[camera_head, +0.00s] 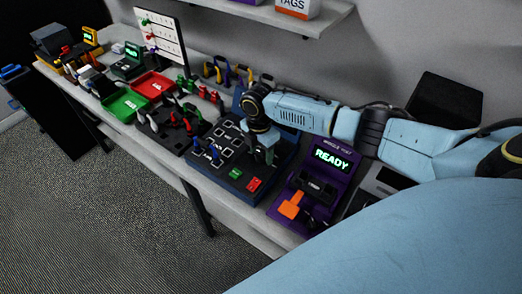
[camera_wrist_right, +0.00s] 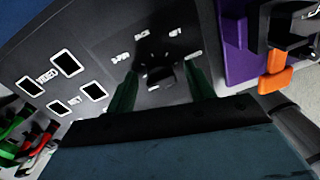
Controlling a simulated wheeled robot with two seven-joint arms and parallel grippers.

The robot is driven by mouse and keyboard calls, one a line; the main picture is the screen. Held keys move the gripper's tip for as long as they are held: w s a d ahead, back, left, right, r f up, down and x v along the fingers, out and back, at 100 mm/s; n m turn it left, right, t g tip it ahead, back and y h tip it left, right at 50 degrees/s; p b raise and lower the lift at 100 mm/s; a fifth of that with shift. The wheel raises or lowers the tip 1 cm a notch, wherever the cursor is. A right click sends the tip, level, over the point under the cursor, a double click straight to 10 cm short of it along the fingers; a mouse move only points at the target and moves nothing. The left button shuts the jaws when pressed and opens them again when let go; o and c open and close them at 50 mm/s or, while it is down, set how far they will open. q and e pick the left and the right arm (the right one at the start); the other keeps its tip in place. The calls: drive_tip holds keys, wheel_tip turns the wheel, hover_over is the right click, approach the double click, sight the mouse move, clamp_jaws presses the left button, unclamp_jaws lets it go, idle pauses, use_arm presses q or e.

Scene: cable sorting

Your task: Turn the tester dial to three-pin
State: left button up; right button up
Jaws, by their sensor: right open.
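The tester is a dark panel (camera_head: 222,141) on a blue base, on the bench below my right arm. The wrist view shows its face (camera_wrist_right: 105,30) with white-outlined squares and a small black dial (camera_wrist_right: 160,76). White labels arc around the dial, and the left one appears to read 3-PIN (camera_wrist_right: 120,58). Which label the dial points at is too small to tell. My right gripper (camera_head: 262,155) is low over the panel's right part. Its two fingers (camera_wrist_right: 161,82) are open, one on each side of the dial; contact cannot be told. My left gripper is not in view.
A purple READY unit (camera_head: 325,170) with an orange lever (camera_head: 291,205) stands close to the right. Green (camera_head: 125,103) and red (camera_head: 152,86) trays and a dark cable holder (camera_head: 168,130) lie to the left. A shelf (camera_head: 265,12) is above.

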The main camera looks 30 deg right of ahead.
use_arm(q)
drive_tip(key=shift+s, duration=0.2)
use_arm(e)
drive_tip(key=shift+c, duration=0.7)
drive_tip(key=c, duration=0.8)
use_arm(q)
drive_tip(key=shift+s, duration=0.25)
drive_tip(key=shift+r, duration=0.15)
use_arm(e)
drive_tip(key=shift+r, duration=0.1)
drive_tip(key=m+p, duration=0.3)
drive_tip(key=m, duration=0.1)
drive_tip(key=shift+r, duration=0.15)
use_arm(q)
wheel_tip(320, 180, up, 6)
drive_tip(key=p, duration=0.3)
use_arm(e)
drive_tip(key=m, duration=0.4)
drive_tip(key=shift+d+m+y, duration=0.1)
drive_tip(key=shift+m+y, duration=0.2)
